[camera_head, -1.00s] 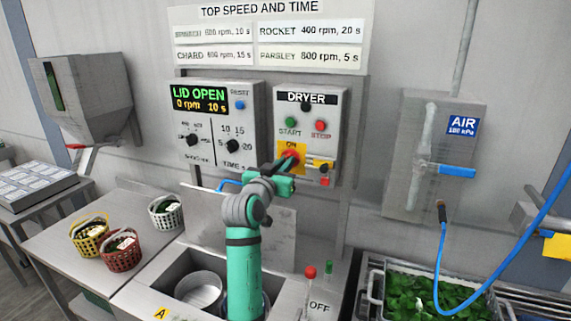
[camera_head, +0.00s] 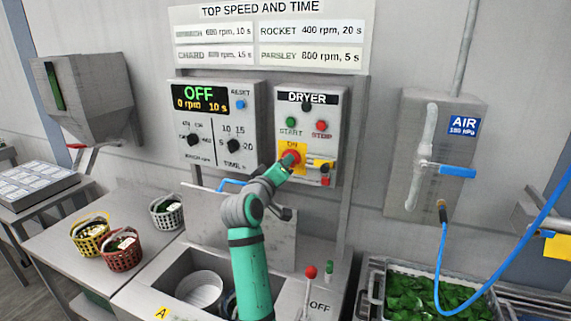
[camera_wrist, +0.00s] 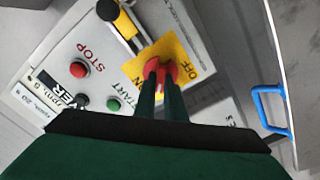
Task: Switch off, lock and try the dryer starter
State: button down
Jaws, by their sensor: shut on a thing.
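The dryer starter (camera_head: 338,110) is a grey wall box labelled DRYER, with a green START button (camera_head: 290,123) and a red STOP button (camera_head: 321,126). Below them is a red rotary switch (camera_head: 292,156) on a yellow plate with ON and OFF marks; it also shows in the wrist view (camera_wrist: 172,68). My gripper (camera_wrist: 161,82) is shut on the red switch, its fingers partly hiding it. A yellow and black item (camera_head: 320,164) sits right of the switch, with a small red piece (camera_head: 325,181) below it. The control panel display (camera_head: 200,97) reads OFF.
The control panel (camera_head: 217,130) is left of the starter. A blue-handled lid (camera_head: 230,183) stands up behind the sink. A red-knobbed lever (camera_head: 310,272) and greens tray (camera_head: 425,300) are lower right. Baskets (camera_head: 167,212) stand left.

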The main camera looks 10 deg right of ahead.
jog(key=shift+f+n, duration=0.2)
jog(key=shift+n, duration=4)
jog(key=c, duration=1.8)
grip_release()
jog(key=v, duration=1)
jog(key=shift+s+a, duration=0.25)
jog(key=shift+s, duration=0.05)
